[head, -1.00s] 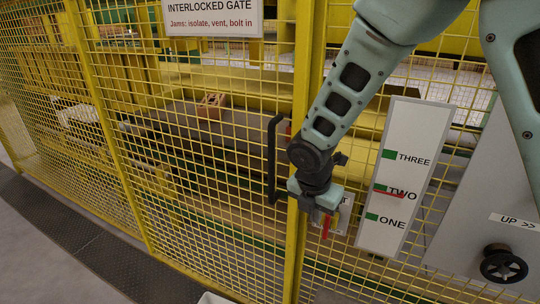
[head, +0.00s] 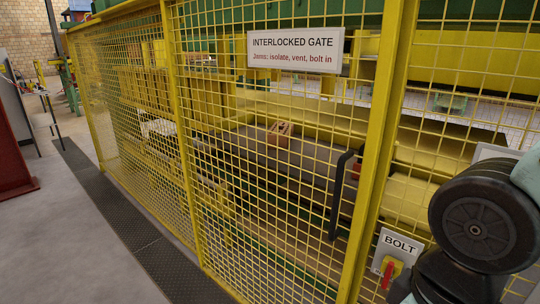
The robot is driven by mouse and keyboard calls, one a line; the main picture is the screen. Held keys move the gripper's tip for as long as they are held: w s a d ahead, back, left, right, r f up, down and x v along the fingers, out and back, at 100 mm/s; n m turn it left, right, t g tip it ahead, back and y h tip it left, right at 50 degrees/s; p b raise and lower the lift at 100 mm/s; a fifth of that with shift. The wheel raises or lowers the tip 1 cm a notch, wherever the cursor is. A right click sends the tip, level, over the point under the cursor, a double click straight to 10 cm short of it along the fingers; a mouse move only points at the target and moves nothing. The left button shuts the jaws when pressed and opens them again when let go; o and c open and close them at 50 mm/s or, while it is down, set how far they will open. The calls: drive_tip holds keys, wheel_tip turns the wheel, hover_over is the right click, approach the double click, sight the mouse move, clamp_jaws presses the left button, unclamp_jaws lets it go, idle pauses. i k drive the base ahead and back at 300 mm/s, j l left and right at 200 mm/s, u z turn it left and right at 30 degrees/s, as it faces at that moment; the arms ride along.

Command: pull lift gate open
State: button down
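The yellow mesh gate (head: 262,176) stands upright in line with the fence and looks closed. It carries a white "INTERLOCKED GATE" sign (head: 295,50) and a black vertical handle (head: 338,194) near its right edge. Right of the gate post is a "BOLT" plate (head: 398,245) with a red lever (head: 388,274) pointing down. My arm fills the lower right corner, right of the bolt plate. My gripper's fingers are outside the picture, and nothing shows touching the handle.
Behind the mesh, a brown box (head: 280,134) sits on a dark conveyor (head: 250,147). A dark floor strip (head: 120,225) runs along the fence foot. Grey floor (head: 70,240) at the left is open. A red object (head: 10,150) stands at the far left.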

sight(321, 50)
drive_tip(key=l+u, duration=0.2)
drive_tip(key=u, duration=0.15)
drive_tip(key=i+l+u, duration=0.1)
drive_tip(key=l+u, duration=0.15)
drive_tip(key=u, duration=0.15)
drive_tip(key=l+u, duration=0.35)
drive_tip(key=j, duration=0.1)
